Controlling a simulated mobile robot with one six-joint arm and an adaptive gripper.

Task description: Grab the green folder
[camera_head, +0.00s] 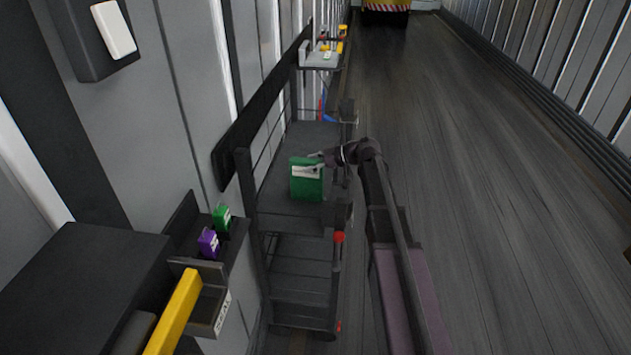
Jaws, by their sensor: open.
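The green folder (306,184) stands upright on the upper shelf of a dark cart (283,209), near the cart's front edge. It has a pale label near its top. My gripper (311,166) is at the folder's upper right, with its fingers over or beside the label area. It is open. I cannot tell whether a finger touches the folder or whether the folder lies between the fingers. My arm reaches in from the lower right.
A wall shelf (238,246) at the left holds a small green item (221,218) and a purple item (208,243). A yellow bar (175,312) lies in front. A farther ledge (320,60) holds small items. The floor (520,230) at right is clear.

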